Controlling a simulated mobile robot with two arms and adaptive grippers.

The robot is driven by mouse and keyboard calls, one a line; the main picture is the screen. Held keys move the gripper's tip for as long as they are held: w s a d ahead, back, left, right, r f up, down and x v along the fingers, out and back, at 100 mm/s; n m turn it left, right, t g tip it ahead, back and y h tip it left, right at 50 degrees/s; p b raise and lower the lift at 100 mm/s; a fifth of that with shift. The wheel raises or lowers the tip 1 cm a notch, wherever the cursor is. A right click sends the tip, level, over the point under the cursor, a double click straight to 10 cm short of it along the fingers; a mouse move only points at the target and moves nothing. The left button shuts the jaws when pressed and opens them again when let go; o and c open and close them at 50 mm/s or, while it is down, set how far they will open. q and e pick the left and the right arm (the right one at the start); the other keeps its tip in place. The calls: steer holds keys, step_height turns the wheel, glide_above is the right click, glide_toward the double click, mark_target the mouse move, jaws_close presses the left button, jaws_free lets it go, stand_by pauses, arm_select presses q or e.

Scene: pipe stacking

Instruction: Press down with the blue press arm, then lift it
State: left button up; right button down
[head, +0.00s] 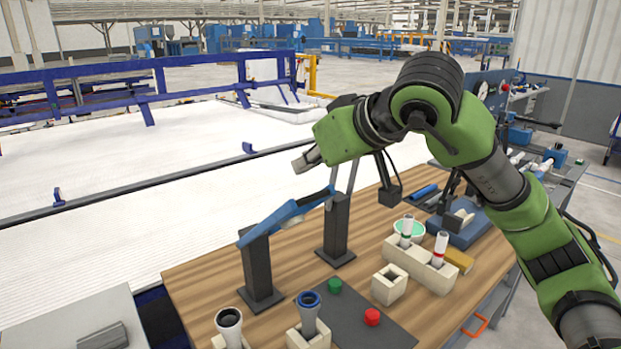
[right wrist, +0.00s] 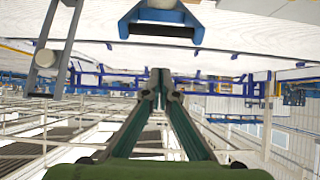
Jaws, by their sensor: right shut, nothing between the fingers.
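The blue press arm (head: 275,219) lies slanted across two dark posts (head: 262,270) on the wooden table, its right end higher in the picture. Grey bars rise near its right end. My right gripper (head: 305,160) is above that end, apart from the arm as far as I can tell. In the right wrist view its fingers (right wrist: 160,82) are together and empty. A blue forked part (right wrist: 160,20), probably of the press arm, shows at the top of that view, apart from the fingertips. A grey-blue pipe (head: 309,309) stands in a beige block below. My left gripper is not visible.
A beige block (head: 425,267) holds red- and green-banded tubes, with an empty block (head: 389,285) nearby. A green button (head: 335,285) and a red button (head: 372,316) sit in front. A white conveyor (head: 100,220) runs behind the table (head: 200,277).

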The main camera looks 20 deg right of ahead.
mark_target(311, 197)
steer(key=f, duration=0.1)
steer(key=f+p, duration=0.1)
steer(key=f, duration=0.1)
steer(key=shift+s+d, duration=0.15)
steer(key=shift+s, duration=0.15)
steer(key=shift+s+d+f, duration=0.15)
steer(key=shift+s+f, duration=0.1)
steer(key=shift+s, duration=0.2)
steer(key=shift+w, duration=0.1)
steer(key=shift+f, duration=0.1)
